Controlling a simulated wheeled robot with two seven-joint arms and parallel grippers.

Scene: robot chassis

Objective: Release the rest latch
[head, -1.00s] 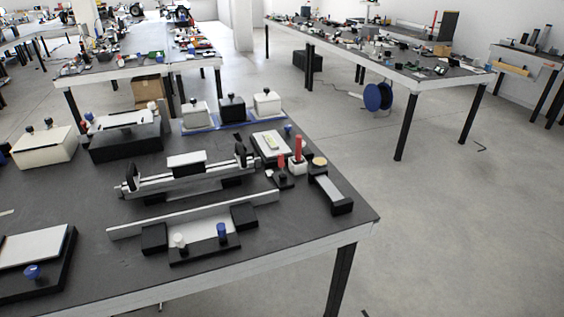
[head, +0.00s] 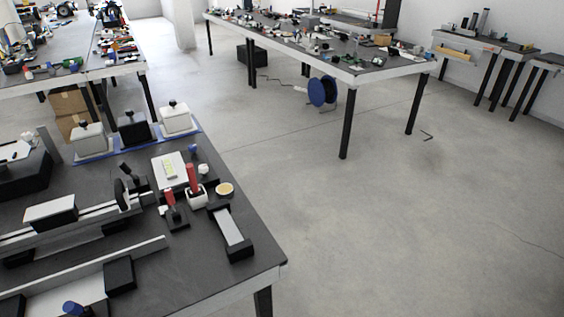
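I cannot tell which part is the rest latch. On the near dark table (head: 262,262), a long rail fixture (head: 60,235) carries a white-topped block (head: 50,210) and a black upright end piece (head: 122,195). To its right, a red handle (head: 170,197) stands on a small black base. Beside it, another red handle (head: 192,178) stands in a white holder (head: 196,198). A black-ended piece with a pale strip (head: 228,228) lies near the table's right edge. Neither gripper is in view.
Three lidded boxes, white (head: 90,140), black (head: 134,129) and white (head: 175,118), stand on a blue mat at the back. A blue knob (head: 73,309) is at the bottom edge. Open floor (head: 390,230) lies right of the table. Other workbenches stand behind.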

